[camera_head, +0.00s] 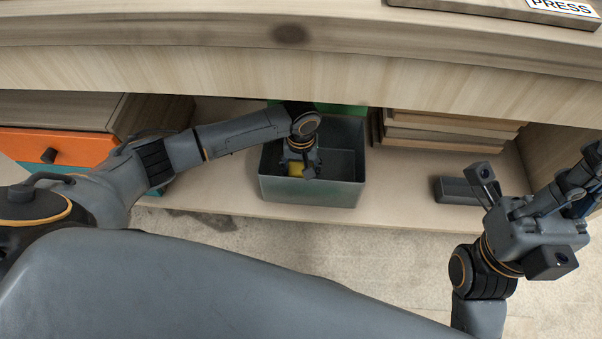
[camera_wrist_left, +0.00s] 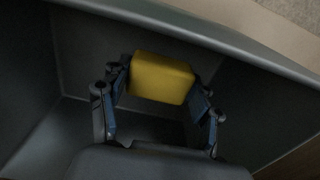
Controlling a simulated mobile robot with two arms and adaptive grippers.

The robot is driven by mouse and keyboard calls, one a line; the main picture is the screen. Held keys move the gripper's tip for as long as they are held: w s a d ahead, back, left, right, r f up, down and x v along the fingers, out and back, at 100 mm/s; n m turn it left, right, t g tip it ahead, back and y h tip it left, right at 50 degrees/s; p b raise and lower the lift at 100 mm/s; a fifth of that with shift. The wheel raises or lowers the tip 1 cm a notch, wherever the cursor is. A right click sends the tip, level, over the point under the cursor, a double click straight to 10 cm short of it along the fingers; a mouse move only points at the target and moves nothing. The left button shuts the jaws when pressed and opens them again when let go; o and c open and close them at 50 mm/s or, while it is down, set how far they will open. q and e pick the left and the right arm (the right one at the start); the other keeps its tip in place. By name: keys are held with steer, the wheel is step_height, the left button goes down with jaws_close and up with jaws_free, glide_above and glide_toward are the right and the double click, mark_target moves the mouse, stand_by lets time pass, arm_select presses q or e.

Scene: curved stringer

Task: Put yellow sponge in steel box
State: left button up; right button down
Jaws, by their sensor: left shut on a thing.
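The steel box (camera_head: 312,194) is a grey open box on the low shelf, in the middle of the head view. My left gripper (camera_head: 298,170) points down into its opening. It is shut on the yellow sponge (camera_head: 296,169), which is partly hidden by the gripper in the head view. In the left wrist view the sponge (camera_wrist_left: 161,78) sits between the two fingers of the left gripper (camera_wrist_left: 158,98), with the box walls (camera_wrist_left: 225,45) around it. I cannot tell whether the sponge touches the box floor.
A green thing (camera_head: 340,107) stands behind the box. Stacked boards (camera_head: 450,128) lie right of it, and a dark grey object (camera_head: 455,190) lies farther right on the shelf. An orange drawer (camera_head: 55,148) is at the left. The tabletop (camera_head: 200,30) overhangs the shelf.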

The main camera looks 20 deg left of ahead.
arm_select(q)
steer(key=shift+f, duration=0.65)
steer(key=shift+r, duration=0.1)
steer(key=shift+f, duration=0.6)
steer(key=o, duration=1)
